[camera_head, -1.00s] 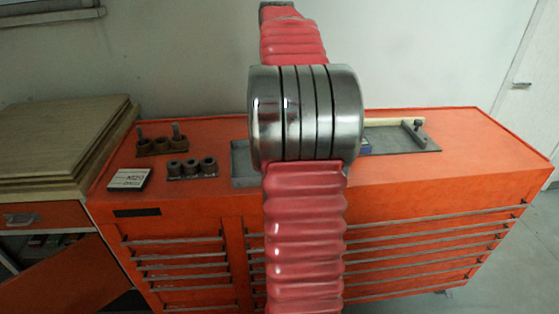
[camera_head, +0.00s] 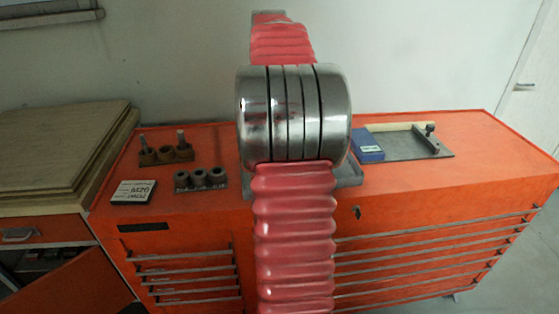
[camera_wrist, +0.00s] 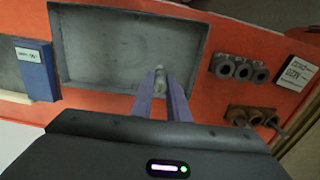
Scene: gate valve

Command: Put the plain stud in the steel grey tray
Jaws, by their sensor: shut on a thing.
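My gripper (camera_wrist: 160,84) shows in the wrist view, its two purple-grey fingers shut on a small grey stud (camera_wrist: 159,77). Only the stud's upper end shows between the fingertips; I cannot make out a thread. The steel grey tray (camera_wrist: 100,72) is a shallow rectangular tray on the orange cabinet. The stud appears in front of the tray's near part, right of its middle; its height above the tray is unclear. In the head view my arm hides the gripper, the stud and most of the tray, leaving its right corner (camera_head: 350,177) visible.
A brown block (camera_head: 166,156) with two upright studs and an empty middle hole stands left on the cabinet. Near it are a row of grey collars (camera_head: 201,178) and a label card (camera_head: 134,191). Right of the tray lie a blue box (camera_head: 367,150) and a grey plate (camera_head: 415,147).

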